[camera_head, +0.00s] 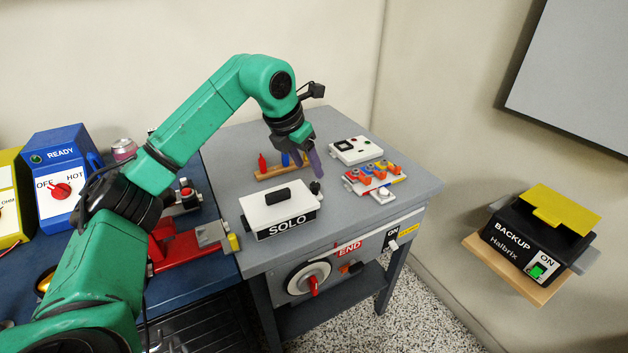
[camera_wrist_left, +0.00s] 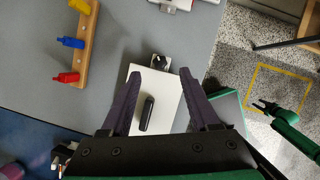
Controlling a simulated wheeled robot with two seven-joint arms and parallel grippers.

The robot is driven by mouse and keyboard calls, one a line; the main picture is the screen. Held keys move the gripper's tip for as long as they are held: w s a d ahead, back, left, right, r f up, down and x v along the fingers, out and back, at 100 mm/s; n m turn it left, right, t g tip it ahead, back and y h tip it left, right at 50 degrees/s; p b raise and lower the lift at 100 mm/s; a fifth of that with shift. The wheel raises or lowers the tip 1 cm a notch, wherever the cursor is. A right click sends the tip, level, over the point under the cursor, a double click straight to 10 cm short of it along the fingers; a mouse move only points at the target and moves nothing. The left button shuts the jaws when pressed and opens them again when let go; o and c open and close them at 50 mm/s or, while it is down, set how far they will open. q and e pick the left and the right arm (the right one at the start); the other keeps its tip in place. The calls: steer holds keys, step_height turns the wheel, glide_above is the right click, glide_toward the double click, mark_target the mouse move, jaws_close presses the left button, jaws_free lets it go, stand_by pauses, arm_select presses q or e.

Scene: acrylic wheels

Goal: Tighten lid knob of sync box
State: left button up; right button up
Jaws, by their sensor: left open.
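No box reading "sync" shows. A white box marked SOLO (camera_head: 280,215) stands on the grey table, with a black bar handle (camera_head: 278,196) on its lid. A small black knob (camera_head: 316,187) sits at the box's right end; it also shows in the left wrist view (camera_wrist_left: 159,63). My left gripper (camera_head: 309,170) is open and empty, pointing down just above that end. In the left wrist view its purple fingers (camera_wrist_left: 160,74) spread to either side of the box's knob end. A green arm part with a dark forked end (camera_wrist_left: 266,107), likely my right gripper, shows small there.
A rack with coloured pegs (camera_head: 275,170) stands behind the box. A white panel (camera_head: 357,150) and a block with orange levers (camera_head: 372,176) lie to its right. A red clamp-like fixture (camera_head: 185,250) is on the blue bench at left. A BACKUP box (camera_head: 528,240) sits on a wall shelf.

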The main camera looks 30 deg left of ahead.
mark_target(316, 183)
arm_select(q)
steer(key=x, duration=0.6)
steer(key=shift+w+f, duration=0.15)
steer(key=shift+f, duration=0.05)
jaws_close()
steer(key=shift+r+m+p, duration=0.1)
steer(key=shift+m+p, duration=0.2)
steer(key=shift+p, duration=0.05)
steer(key=m+h+p, duration=0.1)
steer(key=m, duration=0.2)
steer(key=shift+a+r+p, duration=0.1)
steer(key=shift+p, duration=0.25)
steer(key=shift+m+g+h+p, duration=0.7)
steer(key=shift+m+h+p, duration=0.15)
steer(key=shift+m, duration=1.25)
